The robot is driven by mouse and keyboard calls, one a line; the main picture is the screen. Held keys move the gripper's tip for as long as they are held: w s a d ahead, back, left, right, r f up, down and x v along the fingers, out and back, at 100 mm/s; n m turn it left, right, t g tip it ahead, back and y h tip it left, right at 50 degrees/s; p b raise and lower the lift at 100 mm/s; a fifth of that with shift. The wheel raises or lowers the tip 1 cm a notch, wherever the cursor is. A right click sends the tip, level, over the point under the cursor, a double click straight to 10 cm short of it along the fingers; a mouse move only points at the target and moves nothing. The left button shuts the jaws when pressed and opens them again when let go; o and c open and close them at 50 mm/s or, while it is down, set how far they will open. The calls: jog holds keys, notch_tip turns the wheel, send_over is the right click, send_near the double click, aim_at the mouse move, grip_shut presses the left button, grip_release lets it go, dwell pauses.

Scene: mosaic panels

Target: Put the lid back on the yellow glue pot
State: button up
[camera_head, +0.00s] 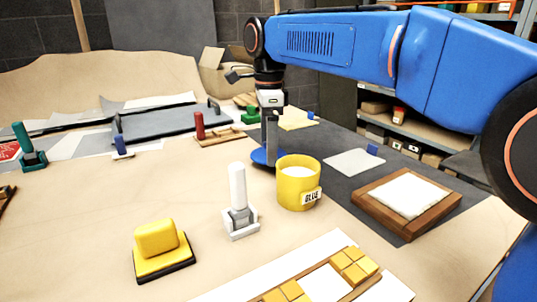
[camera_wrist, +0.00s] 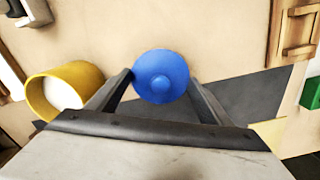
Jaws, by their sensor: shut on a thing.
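The yellow glue pot (camera_head: 287,194) stands upright and open on the table, with white glue inside and a "GLUE" label on its front. It also shows at the left of the wrist view (camera_wrist: 84,76). A round blue lid (camera_head: 257,157) with a small knob is behind and left of the pot, partly hidden by the pot and my gripper. In the wrist view the lid (camera_wrist: 160,68) lies between my fingertips. My gripper (camera_head: 269,148) points down and is shut on the lid, beside the pot. Whether the lid touches the table is unclear.
A white-handled tool (camera_head: 238,194) stands just left of the pot, and a yellow block tool (camera_head: 157,243) is nearer the front. A wooden framed panel (camera_head: 408,197) lies to the right. A tray of yellow tiles (camera_head: 350,265) is at the front.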

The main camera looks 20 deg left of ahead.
jog(key=r, duration=0.7)
jog(key=shift+s+d+r, duration=0.2)
jog(key=shift+s+r, duration=0.05)
jog(key=shift+s, duration=0.05)
jog(key=s+d+r, duration=0.5)
jog(key=s+d, duration=0.5)
jog(key=s, duration=0.1)
jog(key=shift+w+a+f, duration=0.1)
jog(key=shift+f, duration=1.45)
jog(key=shift+w+a+f, duration=0.1)
jog(key=shift+f, duration=1.4)
jog(key=shift+f, duration=0.15)
jog(key=o, duration=1.1)
jog(key=shift+o, duration=0.6)
notch_tip(320, 180, up, 7)
